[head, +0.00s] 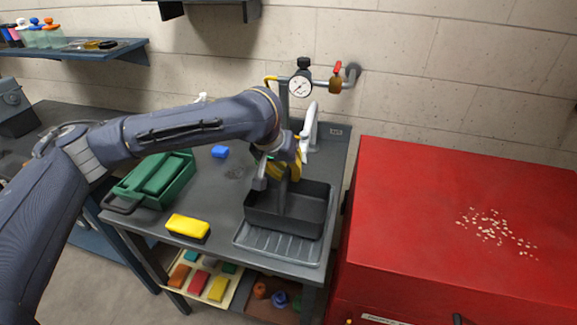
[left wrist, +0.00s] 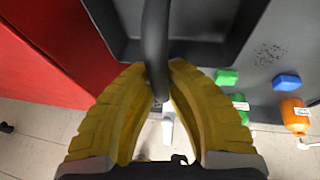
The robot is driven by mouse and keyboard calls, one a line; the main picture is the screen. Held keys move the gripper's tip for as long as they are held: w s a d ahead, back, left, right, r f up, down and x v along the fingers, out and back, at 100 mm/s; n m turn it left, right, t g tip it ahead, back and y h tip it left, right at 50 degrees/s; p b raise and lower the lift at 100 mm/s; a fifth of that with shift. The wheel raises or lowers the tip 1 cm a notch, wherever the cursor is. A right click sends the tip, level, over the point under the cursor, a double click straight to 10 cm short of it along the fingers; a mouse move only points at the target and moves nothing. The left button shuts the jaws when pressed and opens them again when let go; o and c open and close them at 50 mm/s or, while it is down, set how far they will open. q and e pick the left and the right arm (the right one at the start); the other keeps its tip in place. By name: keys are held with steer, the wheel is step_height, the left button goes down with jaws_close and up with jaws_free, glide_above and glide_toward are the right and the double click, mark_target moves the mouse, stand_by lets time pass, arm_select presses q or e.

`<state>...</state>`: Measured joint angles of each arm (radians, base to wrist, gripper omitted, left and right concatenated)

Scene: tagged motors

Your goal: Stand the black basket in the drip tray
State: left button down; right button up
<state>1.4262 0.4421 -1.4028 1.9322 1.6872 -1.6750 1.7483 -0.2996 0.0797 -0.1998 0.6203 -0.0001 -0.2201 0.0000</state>
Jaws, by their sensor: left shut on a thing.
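The black basket (head: 307,222) is upright at the right end of the grey bench, with its handle (left wrist: 155,45) raised. My left gripper (head: 284,168) is above it, its yellow fingers (left wrist: 163,100) shut on the handle. The ribbed grey drip tray (head: 277,246) shows at the basket's front edge; the basket covers its rear part. I cannot tell whether the basket rests in the tray or hangs slightly above it. My right gripper is not in view.
A green carrier (head: 157,178), a yellow block (head: 188,226) and a blue block (head: 220,152) are left on the bench. A pressure gauge (head: 299,86) and white spout (head: 309,128) stand behind the basket. A red cabinet (head: 450,220) is close on the right.

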arm_select(q)
steer(key=shift+f, duration=0.6)
stand_by(0.7)
steer(key=c, duration=1.3)
jaws_free()
steer(key=shift+c, duration=0.2)
